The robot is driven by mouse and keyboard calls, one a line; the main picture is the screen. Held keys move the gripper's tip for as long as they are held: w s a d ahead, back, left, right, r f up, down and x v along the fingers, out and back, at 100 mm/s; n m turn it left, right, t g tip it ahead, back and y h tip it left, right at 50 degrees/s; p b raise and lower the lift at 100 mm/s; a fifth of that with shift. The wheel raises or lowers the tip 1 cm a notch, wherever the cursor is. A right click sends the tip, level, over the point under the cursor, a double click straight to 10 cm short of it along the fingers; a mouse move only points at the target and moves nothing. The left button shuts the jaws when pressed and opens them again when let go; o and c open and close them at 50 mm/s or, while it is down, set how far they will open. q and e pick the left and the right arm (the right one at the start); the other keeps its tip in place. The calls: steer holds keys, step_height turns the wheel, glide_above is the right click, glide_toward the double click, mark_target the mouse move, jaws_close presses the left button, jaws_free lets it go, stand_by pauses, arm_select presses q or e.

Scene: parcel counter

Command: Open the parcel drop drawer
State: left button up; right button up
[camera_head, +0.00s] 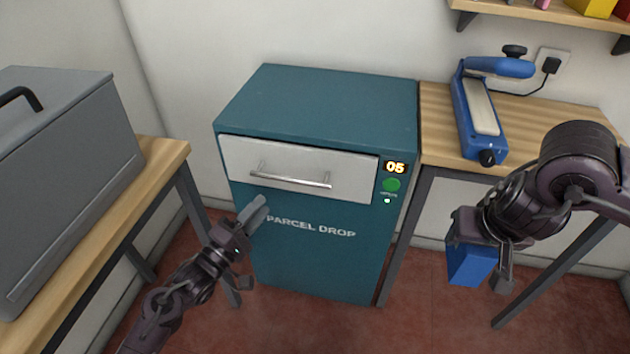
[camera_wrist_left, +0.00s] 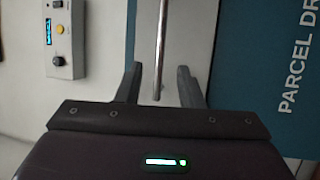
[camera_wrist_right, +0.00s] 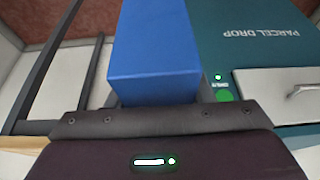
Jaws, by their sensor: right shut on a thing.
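The teal parcel drop cabinet (camera_head: 310,250) stands against the wall. Its white drawer (camera_head: 340,172) is shut in the upper front, with a horizontal metal bar handle (camera_head: 290,176). My left gripper (camera_head: 252,250) is open, in front of the cabinet and below the handle's left end in the head view. In the left wrist view, the handle (camera_wrist_left: 161,50) appears between the spread fingers (camera_wrist_left: 160,85); no contact shows. My right gripper (camera_head: 484,262) is shut on a blue box (camera_head: 468,262), right of the cabinet. The box (camera_wrist_right: 155,50) also fills the middle of the right wrist view.
A display reading 05 and a green button (camera_head: 391,185) sit right of the drawer. A wooden bench (camera_head: 440,120) with a blue sealer (camera_head: 478,110) is at right. A grey case (camera_head: 60,170) sits on the left table (camera_head: 165,155). The floor before the cabinet is clear.

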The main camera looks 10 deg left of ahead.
mark_target(286, 178)
arm_select(q)
steer(key=b+x, duration=0.1)
steer(key=x, duration=0.9)
steer(key=shift+w, duration=0.1)
jaws_close()
